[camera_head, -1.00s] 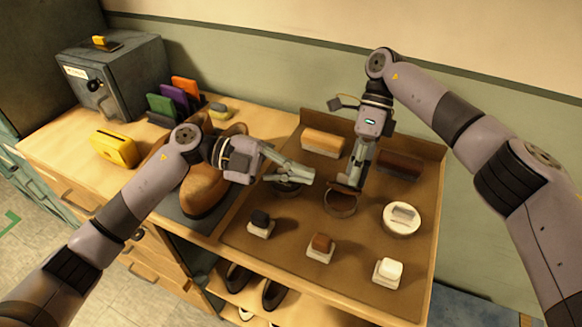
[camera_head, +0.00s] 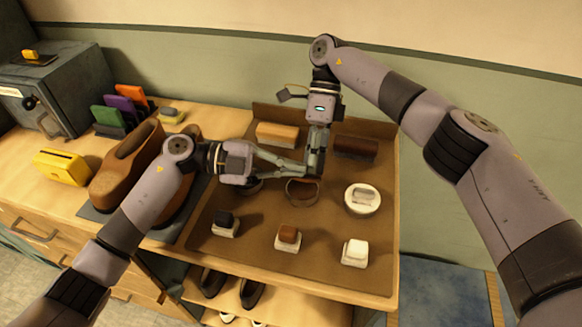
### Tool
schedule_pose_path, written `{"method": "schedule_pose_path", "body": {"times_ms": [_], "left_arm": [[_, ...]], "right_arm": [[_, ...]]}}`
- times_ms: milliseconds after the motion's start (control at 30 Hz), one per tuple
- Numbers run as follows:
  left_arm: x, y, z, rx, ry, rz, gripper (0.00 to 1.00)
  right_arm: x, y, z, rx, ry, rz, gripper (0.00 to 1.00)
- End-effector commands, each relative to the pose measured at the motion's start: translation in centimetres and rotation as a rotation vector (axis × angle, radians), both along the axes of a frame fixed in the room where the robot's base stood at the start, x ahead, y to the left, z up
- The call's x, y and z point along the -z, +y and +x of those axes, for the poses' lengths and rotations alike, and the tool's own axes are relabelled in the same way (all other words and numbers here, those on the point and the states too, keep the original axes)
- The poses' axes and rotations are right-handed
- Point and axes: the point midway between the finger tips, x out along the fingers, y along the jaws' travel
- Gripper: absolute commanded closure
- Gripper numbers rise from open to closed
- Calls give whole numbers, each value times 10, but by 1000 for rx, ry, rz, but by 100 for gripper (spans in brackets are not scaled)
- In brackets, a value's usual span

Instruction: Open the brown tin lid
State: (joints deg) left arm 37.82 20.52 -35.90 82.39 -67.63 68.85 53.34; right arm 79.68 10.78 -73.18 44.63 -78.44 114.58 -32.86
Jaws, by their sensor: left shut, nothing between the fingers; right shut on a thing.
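The brown tin (camera_head: 302,192) sits on the brown tray, round with a dark rim and a brown top. My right gripper (camera_head: 315,172) points down at its back right edge and is shut on the brown tin lid; the fingers hide much of the contact, and I cannot tell how far the lid is raised. My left gripper (camera_head: 303,172) is shut and empty, reaching in from the left just behind the tin, close to the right fingers. I cannot tell whether the two grippers touch.
A brown shoe (camera_head: 125,165) stands left, near my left arm.

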Motion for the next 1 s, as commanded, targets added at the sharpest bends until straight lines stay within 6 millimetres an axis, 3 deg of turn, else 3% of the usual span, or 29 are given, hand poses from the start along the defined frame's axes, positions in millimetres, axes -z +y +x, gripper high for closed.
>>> {"method": "schedule_pose_path", "body": {"times_ms": [467,500,767,1000], "left_arm": [[4,-2,11,-7,58,21,100],[4,-2,12,-8,57,21,100],[5,-2,11,-7,59,23,100],[5,-2,11,-7,59,24,100]], "right_arm": [[0,1,-1,-4,3,1,100],[0,1,-1,-3,3,2,88],[0,1,-1,-3,3,0,70],[0,0,-1,-1,2,0,70]]}}
